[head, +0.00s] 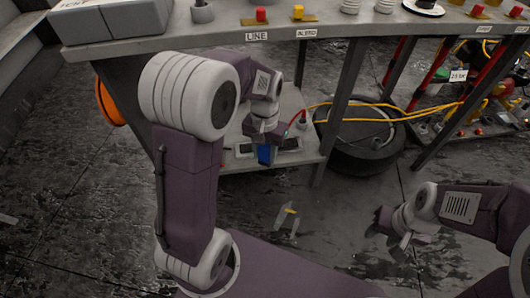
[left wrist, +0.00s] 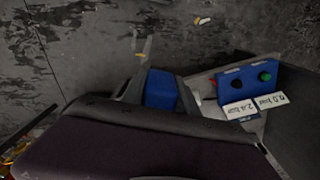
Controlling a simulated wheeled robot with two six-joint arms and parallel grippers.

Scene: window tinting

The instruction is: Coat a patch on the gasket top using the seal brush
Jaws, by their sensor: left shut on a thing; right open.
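My left gripper (head: 265,140) hangs in front of the lower shelf under the bench, pointing down. It is shut on a blue block-shaped thing (head: 264,154), which also shows between the fingers in the left wrist view (left wrist: 161,90). This may be the seal brush's handle; no bristles can be seen. My right gripper (head: 393,237) is open and empty, low over the floor at the right. I cannot tell for certain which thing is the gasket; a black and white disc (head: 424,8) lies on the bench top.
The bench (head: 340,29) carries small red and yellow parts. A blue control box (left wrist: 246,84) with green and red buttons and pressure labels stands near the left gripper. A tire (head: 362,145) and yellow hoses are under the bench. A pale piece (head: 287,219) shows over the floor.

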